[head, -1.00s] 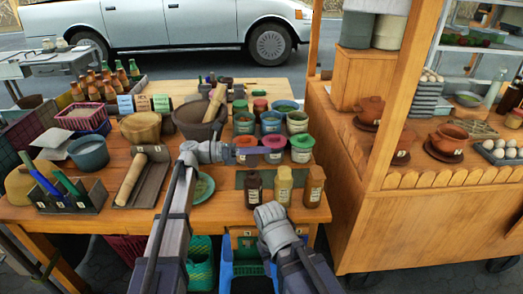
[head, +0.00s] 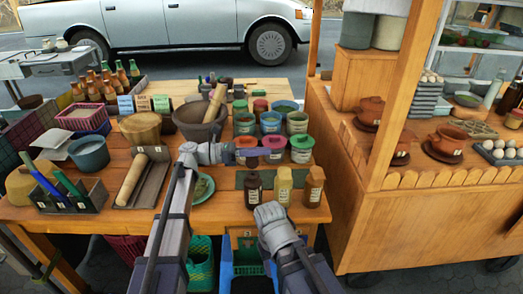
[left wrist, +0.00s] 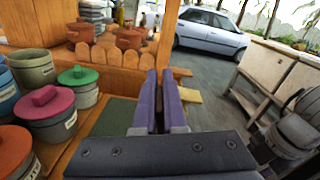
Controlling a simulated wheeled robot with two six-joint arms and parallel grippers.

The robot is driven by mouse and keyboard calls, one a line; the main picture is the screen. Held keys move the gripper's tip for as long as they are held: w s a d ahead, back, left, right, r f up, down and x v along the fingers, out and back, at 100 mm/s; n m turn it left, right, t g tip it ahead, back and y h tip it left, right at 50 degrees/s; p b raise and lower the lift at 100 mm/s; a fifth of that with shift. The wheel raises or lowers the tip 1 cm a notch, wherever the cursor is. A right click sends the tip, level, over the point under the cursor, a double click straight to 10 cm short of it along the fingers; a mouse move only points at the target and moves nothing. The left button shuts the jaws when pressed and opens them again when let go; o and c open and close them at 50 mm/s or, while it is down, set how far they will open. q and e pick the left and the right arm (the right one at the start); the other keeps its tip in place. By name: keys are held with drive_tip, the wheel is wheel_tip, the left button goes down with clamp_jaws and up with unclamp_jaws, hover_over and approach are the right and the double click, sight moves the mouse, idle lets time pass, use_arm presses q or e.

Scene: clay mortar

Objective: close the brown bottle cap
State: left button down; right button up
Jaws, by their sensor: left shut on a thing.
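Three bottles stand in a row on a green mat near the table's front right edge. They are a dark brown bottle (head: 253,190), a yellow bottle (head: 284,187) and a brown bottle (head: 314,187). All stand upright; I cannot tell how their caps sit. My left gripper (head: 262,153) is above the table, behind the bottles and in front of the lidded pots. In the left wrist view its purple fingers (left wrist: 160,100) are close together; whatever is between them is too hidden to make out. My right gripper (head: 272,214) is low in front of the bottles; its fingers do not show clearly.
Lidded pots stand close to my left gripper: a pink-lidded one (head: 273,150) and a green-lidded one (head: 301,149). A mortar with pestle (head: 203,120) is at the table's middle. A wooden cart (head: 430,220) closes off the right side.

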use_arm(q)
drive_tip(key=s+f+m+b, duration=0.5)
drive_tip(key=s+m, duration=0.2)
drive_tip(key=m, duration=1.3)
drive_tip(key=shift+s+m, duration=0.3)
drive_tip(key=shift+m, duration=0.1)
drive_tip(key=shift+d+f, duration=0.1)
drive_tip(key=c, duration=1)
unclamp_jaws()
